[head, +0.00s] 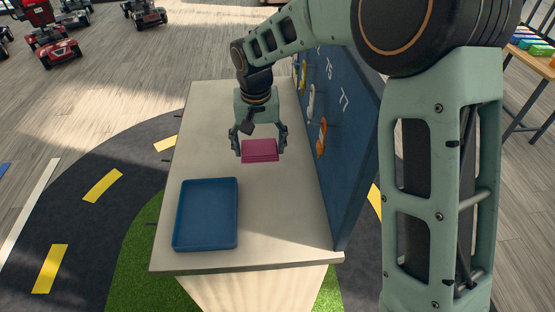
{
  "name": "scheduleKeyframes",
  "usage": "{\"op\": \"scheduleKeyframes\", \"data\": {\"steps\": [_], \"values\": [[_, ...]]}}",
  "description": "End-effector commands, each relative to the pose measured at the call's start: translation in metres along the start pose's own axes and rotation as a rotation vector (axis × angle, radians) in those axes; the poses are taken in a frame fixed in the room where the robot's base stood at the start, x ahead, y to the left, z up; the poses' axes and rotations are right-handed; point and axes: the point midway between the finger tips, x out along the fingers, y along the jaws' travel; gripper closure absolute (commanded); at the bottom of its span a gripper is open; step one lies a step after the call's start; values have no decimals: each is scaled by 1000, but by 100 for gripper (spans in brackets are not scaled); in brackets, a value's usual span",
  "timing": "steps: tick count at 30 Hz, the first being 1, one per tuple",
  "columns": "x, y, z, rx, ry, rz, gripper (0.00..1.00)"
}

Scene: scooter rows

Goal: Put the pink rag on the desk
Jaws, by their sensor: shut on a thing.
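The pink rag (260,155) is a small folded dark-pink stack with visible layers. It is between the fingers of my gripper (259,142), which is shut on it. The gripper points down over the pale desk (280,215), past the far side of the blue tray. Whether the rag touches the desk top or hangs just above it, I cannot tell from this view.
A blue tray (237,215) lies empty at the desk's near left. A dark blue panel (345,150) with decorations stands along the desk's right side. The desk top between tray and panel is clear. Red scooters (55,50) stand at the far left.

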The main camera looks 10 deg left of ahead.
Motion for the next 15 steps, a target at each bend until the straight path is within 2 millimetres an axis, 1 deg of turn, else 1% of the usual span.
{"op": "scheduleKeyframes", "data": {"steps": [1, 6, 7, 9, 12, 15], "values": [[-2, 13, -1, 4, 0, 0, 52], [-2, 47, -1, 4, 1, 0, 52], [1, 49, 1, 1, -1, 0, 52], [16, 46, 3, -3, -4, 0, 52], [26, 46, 3, -1, -1, 0, 52], [32, 46, 4, -1, -1, 0, 52]]}}
